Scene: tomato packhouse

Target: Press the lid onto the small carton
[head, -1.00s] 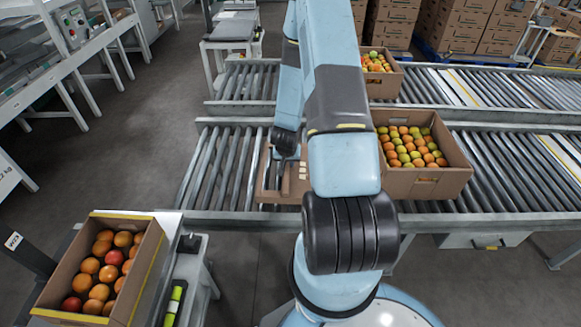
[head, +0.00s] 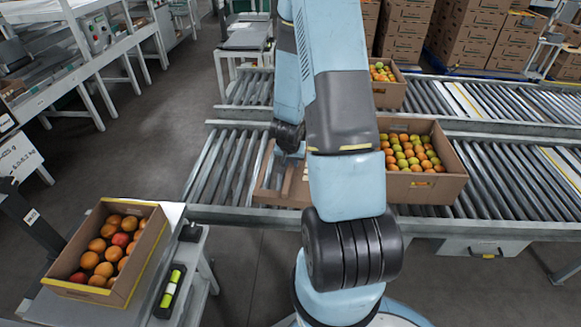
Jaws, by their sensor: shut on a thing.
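My gripper (head: 290,150) is over the near roller conveyor, left of my upright arm, pointing down. Its fingers are small and dark, and it is shut on a flat brown cardboard piece, which looks like the lid (head: 266,188). This piece is low over the rollers, its right part hidden behind my arm. I cannot make out a separate small carton under it, nor whether the two touch. An open carton of orange and green tomatoes (head: 424,188) stands on the same conveyor, just right of my arm.
Another open carton of tomatoes (head: 390,94) stands on the far conveyor. A carton of orange-red tomatoes (head: 150,262) sits on a bench at the lower left, beside a dark device with a yellow-green strip (head: 170,288). The rollers left of the cardboard piece are bare.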

